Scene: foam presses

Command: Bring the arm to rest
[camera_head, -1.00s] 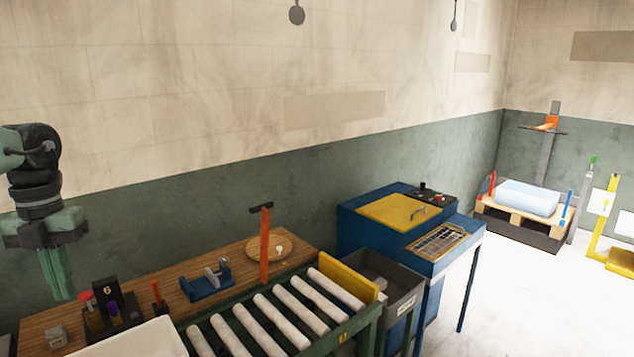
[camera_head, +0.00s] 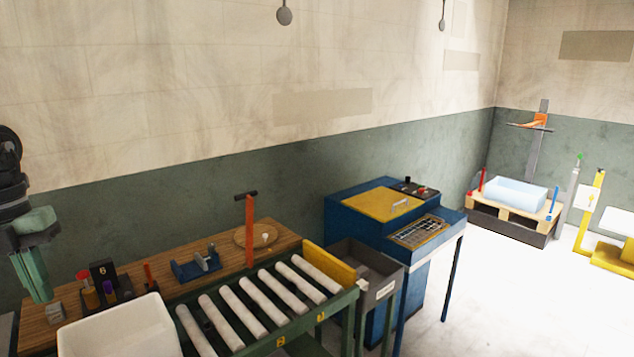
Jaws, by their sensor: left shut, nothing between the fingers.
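My left gripper (camera_head: 38,278) hangs at the left edge of the head view, fingers pointing down. Its green fingers are together with nothing between them. It is in front of the wall, above the left end of the wooden bench (camera_head: 222,262), and touches nothing that I can see. Part of my left arm is cut off by the picture edge. My right gripper is not in the picture.
A white bin (camera_head: 125,325) stands beside a roller conveyor (camera_head: 262,308). The bench holds a blue fixture (camera_head: 195,266) and a holder with several tools (camera_head: 108,290). A grey crate (camera_head: 368,272) and a blue machine (camera_head: 372,225) stand right. The floor (camera_head: 500,305) there is clear.

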